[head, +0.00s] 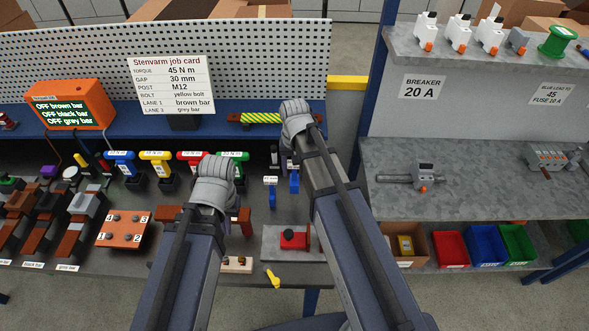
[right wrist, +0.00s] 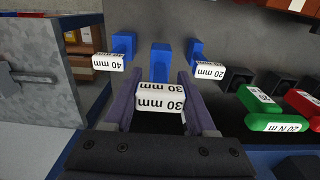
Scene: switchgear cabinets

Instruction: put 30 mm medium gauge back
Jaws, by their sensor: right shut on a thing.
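The 30 mm gauge (right wrist: 160,97), a white labelled block with a blue part (right wrist: 161,62) beyond it, is between the two fingers of my right gripper (right wrist: 156,112) in the right wrist view. The gripper is shut on it. A 40 mm gauge (right wrist: 109,61) and a 20 mm gauge (right wrist: 208,71) stand on either side, apart from it. In the head view my right wrist hides its fingertips; the 20 mm gauge (head: 270,182) shows to its left. My left gripper (head: 213,190) is above the bench in front of the coloured-handled tools, its fingers hidden.
Coloured torque tools (head: 155,157) stand behind my left gripper. A grey plate with a red block (head: 293,239) lies between my arms. A caliper (head: 408,177) lies on the right shelf, above red, blue and green bins (head: 486,247). A pegboard (head: 70,60) closes the back.

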